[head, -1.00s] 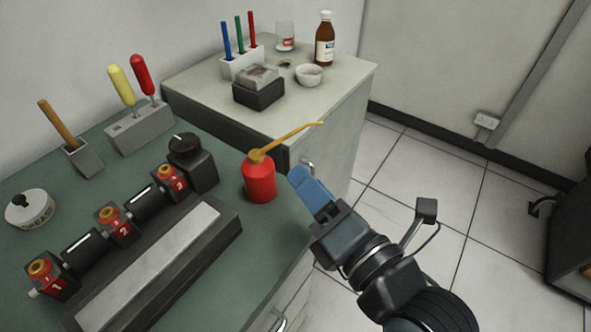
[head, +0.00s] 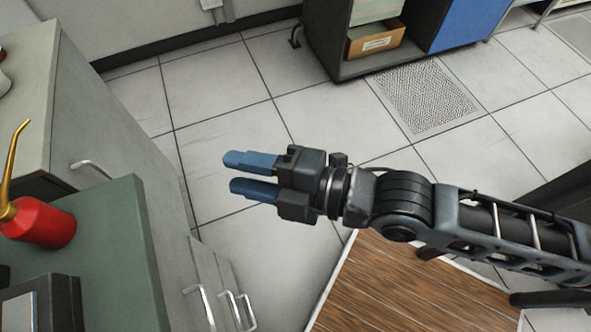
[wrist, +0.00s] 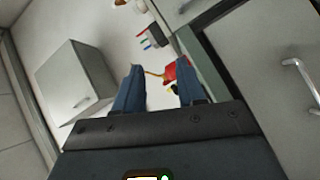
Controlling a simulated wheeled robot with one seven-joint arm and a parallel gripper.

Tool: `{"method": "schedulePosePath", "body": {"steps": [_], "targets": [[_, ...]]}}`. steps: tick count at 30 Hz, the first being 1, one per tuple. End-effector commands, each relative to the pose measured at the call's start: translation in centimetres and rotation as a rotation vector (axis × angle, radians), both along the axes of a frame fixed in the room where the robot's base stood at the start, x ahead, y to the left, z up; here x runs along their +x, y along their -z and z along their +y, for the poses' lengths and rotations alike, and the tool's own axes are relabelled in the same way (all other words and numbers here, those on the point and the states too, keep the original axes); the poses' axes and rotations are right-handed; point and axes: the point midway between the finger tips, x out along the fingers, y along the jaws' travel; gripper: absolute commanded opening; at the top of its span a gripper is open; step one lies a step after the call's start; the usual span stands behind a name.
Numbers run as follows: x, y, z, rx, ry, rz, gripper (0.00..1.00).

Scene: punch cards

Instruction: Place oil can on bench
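The red oil can (head: 42,224) with its yellow-brown spout stands on the green bench top (head: 108,252) at the left edge of the head view. The can also shows in the wrist view (wrist: 171,73), beyond and between my fingers, partly hidden by the right one. My gripper (head: 250,175) is open and empty, with a gap between its blue fingers. It is over the floor to the right of the bench, apart from the can, with its fingers pointing left. In the wrist view my gripper (wrist: 155,85) also shows two separate fingers.
A grey cabinet (head: 95,115) stands behind the bench. Drawer handles (head: 200,300) stick out from the bench front. A dark shelf unit (head: 345,60) with a box stands at the back. A wooden surface (head: 400,285) is below my arm. The tiled floor between is clear.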

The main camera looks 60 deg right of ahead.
Motion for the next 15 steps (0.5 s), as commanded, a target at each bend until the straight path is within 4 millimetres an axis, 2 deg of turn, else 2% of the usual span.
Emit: {"method": "schedulePosePath", "body": {"steps": [1,3,9,12,15], "targets": [[-2.1,0.5,-1.2,0.099,0.048,0.047,0.4],[-4.5,0.8,-2.4,0.253,0.111,0.098,0.4],[-11.3,0.4,-4.6,0.695,0.291,0.205,0.4],[-13.9,-0.1,-5.0,0.885,0.363,0.236,0.4],[-15.6,-0.6,-5.2,1.027,0.414,0.253,0.4]]}}
